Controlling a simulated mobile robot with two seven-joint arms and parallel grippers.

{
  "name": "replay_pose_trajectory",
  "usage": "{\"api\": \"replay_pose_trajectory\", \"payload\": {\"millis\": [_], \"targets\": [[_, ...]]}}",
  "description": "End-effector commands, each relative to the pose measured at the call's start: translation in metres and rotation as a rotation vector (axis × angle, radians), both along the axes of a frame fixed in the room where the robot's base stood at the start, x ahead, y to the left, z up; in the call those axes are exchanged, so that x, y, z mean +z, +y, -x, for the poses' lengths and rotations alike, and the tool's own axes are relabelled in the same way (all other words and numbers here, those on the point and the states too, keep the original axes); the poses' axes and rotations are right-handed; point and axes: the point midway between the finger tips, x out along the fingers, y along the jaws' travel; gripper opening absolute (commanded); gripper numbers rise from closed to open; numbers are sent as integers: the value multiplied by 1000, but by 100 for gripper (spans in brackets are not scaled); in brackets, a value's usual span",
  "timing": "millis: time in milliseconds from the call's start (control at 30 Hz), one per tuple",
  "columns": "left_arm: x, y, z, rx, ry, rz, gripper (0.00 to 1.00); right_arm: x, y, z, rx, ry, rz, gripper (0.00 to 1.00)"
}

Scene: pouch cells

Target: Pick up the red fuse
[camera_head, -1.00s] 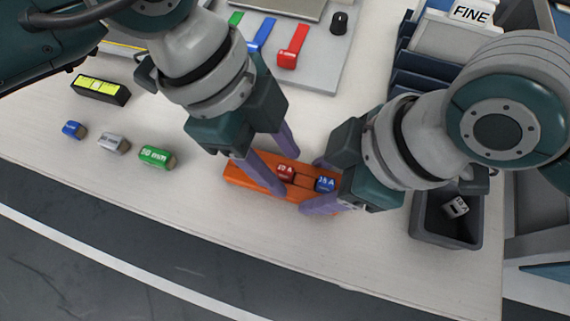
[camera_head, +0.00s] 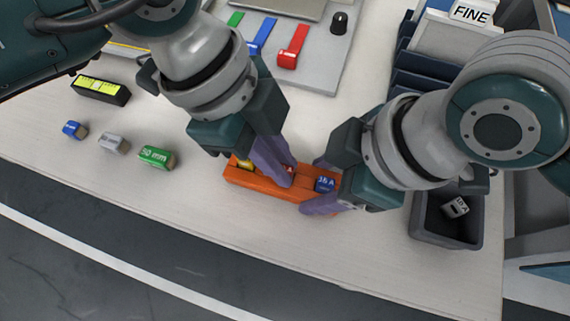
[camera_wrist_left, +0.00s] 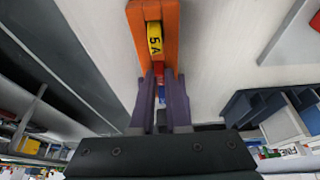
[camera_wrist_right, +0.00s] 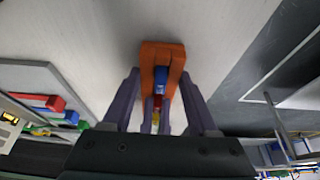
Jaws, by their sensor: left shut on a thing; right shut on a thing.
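The orange fuse holder (camera_head: 245,180) lies on the pale table with a yellow 5 A fuse (camera_head: 244,164), the red fuse (camera_head: 291,168) and a blue 15 A fuse (camera_head: 325,184) in a row. My left gripper (camera_head: 286,177) is shut on the red fuse, which sits in the middle of the holder and is mostly hidden by the fingers. A bit of the red fuse shows in the left wrist view (camera_wrist_left: 159,68). My right gripper (camera_head: 320,184) is shut on the holder at its blue-fuse end, one finger on each long side.
A dark bin (camera_head: 425,222) with a grey fuse (camera_head: 455,207) stands at right. A panel with coloured levers (camera_head: 292,47) is behind. The table in front is clear.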

Motion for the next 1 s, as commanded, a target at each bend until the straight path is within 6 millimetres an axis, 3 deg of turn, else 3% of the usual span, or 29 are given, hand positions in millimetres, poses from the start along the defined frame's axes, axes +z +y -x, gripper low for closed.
{"api": "replay_pose_trajectory", "payload": {"millis": [367,733,1000], "targets": [[8,-1,-1,-2,-3,3,0,0,0,0,0,0,0,1],[80,0,0,-3,-4,1,0,0,0,0,0,0,0,1],[100,0,0,1,0,0,0,0,0,0,0,0,0,1]]}}
